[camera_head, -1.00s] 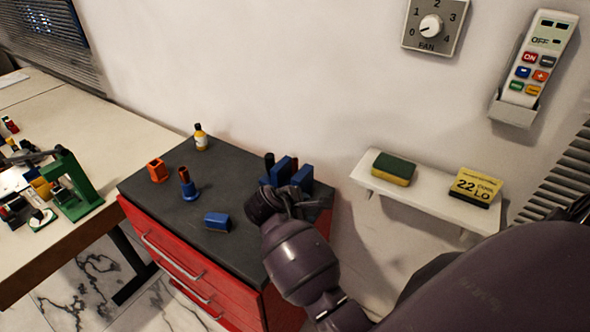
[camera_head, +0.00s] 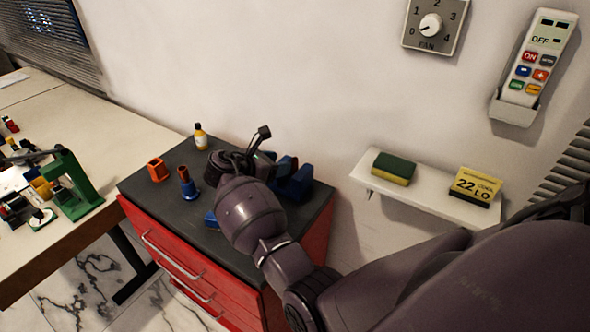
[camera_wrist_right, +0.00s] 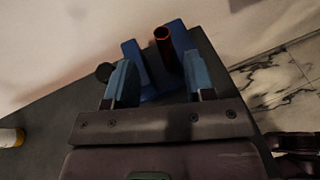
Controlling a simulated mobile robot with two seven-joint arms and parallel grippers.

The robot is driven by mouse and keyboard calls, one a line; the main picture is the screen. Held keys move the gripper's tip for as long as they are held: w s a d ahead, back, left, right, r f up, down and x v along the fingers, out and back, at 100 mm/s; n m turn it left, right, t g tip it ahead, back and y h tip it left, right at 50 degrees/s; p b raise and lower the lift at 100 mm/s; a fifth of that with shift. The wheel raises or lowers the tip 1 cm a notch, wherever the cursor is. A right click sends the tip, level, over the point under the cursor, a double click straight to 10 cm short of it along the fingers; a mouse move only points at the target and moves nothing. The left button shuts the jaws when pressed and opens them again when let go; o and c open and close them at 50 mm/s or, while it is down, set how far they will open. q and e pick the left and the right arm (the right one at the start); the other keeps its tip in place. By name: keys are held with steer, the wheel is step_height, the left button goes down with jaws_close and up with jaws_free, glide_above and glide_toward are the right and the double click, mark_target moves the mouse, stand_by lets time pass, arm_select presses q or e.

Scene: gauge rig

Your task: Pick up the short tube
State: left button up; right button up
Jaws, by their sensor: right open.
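A brown, open-topped tube (camera_wrist_right: 163,45) shows in the right wrist view, set between the two upright sides of a blue cradle (camera_wrist_right: 133,55). The cradle also shows in the head view (camera_head: 296,183), partly behind my right gripper. My right gripper (camera_wrist_right: 160,82) is open, with blue-grey fingers apart and nothing between them; the tube stands beyond the fingertips. Another brown tube (camera_head: 184,173) stands in a blue round base (camera_head: 189,188) on the dark cabinet top. I cannot tell which tube is the short one. My left gripper is not in view.
A white shelf (camera_head: 428,184) with a sponge (camera_head: 394,168) is to the right. A workbench (camera_head: 95,130) is at left.

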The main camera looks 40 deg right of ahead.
mark_target(293, 162)
steer(key=shift+x, duration=2.9)
steer(key=shift+s, duration=0.15)
steer(key=shift+c, duration=0.4)
jaws_close()
